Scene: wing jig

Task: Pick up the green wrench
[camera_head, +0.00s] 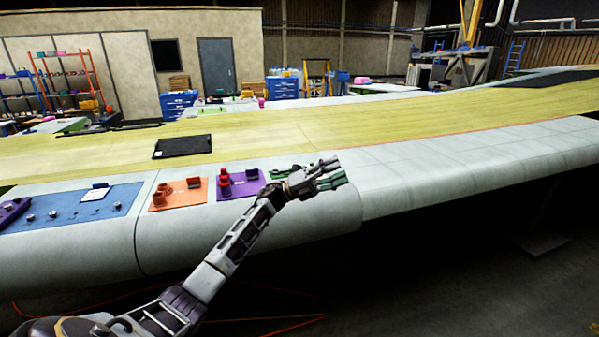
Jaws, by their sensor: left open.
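My left gripper (335,171) reaches in from the lower left over the front edge of the pale wing surface, with its fingers pointing right. It is open. A green patch (284,172) lies on the wing surface just behind and left of the gripper, partly hidden by it. I cannot tell whether it is the green wrench or a green mat. More green shows at the lower finger, too small to tell apart from the finger. No full wrench outline is clear. My right gripper is not in view.
Along the front of the wing lie a purple mat (247,187) with red and dark pieces, an orange mat (171,199) with orange pieces, and a blue mat (60,221) with several small parts. A black panel (183,147) lies farther back. The wing is bare to the right.

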